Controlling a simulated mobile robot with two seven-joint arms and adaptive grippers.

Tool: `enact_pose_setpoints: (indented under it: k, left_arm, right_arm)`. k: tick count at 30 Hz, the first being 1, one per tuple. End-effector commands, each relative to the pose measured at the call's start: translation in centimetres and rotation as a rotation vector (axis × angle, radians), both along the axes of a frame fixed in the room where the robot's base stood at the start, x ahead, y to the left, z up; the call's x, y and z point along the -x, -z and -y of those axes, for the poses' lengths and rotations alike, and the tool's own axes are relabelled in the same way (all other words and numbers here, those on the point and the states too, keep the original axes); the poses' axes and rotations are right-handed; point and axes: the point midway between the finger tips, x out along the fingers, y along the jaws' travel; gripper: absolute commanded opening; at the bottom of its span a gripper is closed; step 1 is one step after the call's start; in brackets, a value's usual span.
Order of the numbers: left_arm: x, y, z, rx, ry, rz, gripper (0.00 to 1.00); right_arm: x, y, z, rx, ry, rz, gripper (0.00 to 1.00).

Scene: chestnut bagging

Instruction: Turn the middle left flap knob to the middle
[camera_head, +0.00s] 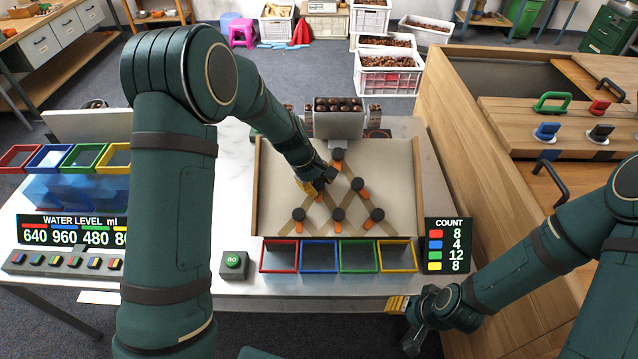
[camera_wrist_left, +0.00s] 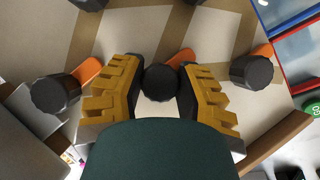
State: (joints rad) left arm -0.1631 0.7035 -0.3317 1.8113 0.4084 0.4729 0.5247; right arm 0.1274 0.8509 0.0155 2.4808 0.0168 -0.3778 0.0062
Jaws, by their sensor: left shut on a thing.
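The middle left flap knob (camera_wrist_left: 161,80) is a dark round knob with an orange flap, part of which shows beside it in the left wrist view. My left gripper (camera_head: 318,187) reaches down onto the sloped board (camera_head: 280,165). It is shut on this knob, with a yellow-padded finger on each side. In the head view the gripper mostly hides the knob. My right gripper (camera_head: 403,324) is away from the board, low at the right of the table's front edge, and looks open and empty.
Other flap knobs stand close by: the top one (camera_head: 338,154), the middle right one (camera_head: 358,184) and the bottom left one (camera_head: 298,213). Red (camera_head: 279,242), blue, green and yellow bins line the board's lower edge. A GO button (camera_head: 234,261) stands left of them, a COUNT display (camera_head: 447,246) right.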

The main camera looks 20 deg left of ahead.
Motion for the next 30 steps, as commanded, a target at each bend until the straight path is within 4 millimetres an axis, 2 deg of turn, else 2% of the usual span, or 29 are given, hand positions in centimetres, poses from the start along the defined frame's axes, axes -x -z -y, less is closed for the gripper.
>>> enact_pose_setpoints:
  k: [4, 5, 7, 16, 20, 23, 30]
  left_arm:
    - [0.3, 0.3, 0.1, 0.001, 0.003, -0.009, 0.00]
    - [0.3, 0.3, 0.1, 0.000, 0.003, -0.010, 0.40]
    - [0.3, 0.3, 0.1, 0.001, 0.003, -0.009, 0.64]
    - [0.1, 0.1, 0.0, 0.000, 0.002, -0.003, 0.65]
    - [0.2, -0.6, -0.2, 0.000, 0.002, -0.002, 0.65]
    - [0.4, -1.9, -0.6, 0.000, 0.001, 0.001, 0.65]
    - [1.4, -6.5, -2.0, 0.001, 0.002, 0.001, 0.65]
  right_arm:
    - [0.0, 0.0, 0.0, 0.000, 0.000, 0.000, 0.47]
    - [0.0, 0.0, 0.0, 0.000, 0.000, 0.000, 0.47]
    - [0.0, 0.0, 0.0, 0.000, 0.000, 0.000, 0.47]
    - [0.0, 0.0, 0.0, 0.000, 0.000, 0.000, 0.47]
    - [0.0, 0.0, 0.0, 0.000, 0.000, 0.000, 0.47]
    - [0.0, 0.0, 0.0, 0.000, 0.000, 0.000, 0.47]
    - [0.0, 0.0, 0.0, 0.000, 0.000, 0.000, 0.47]
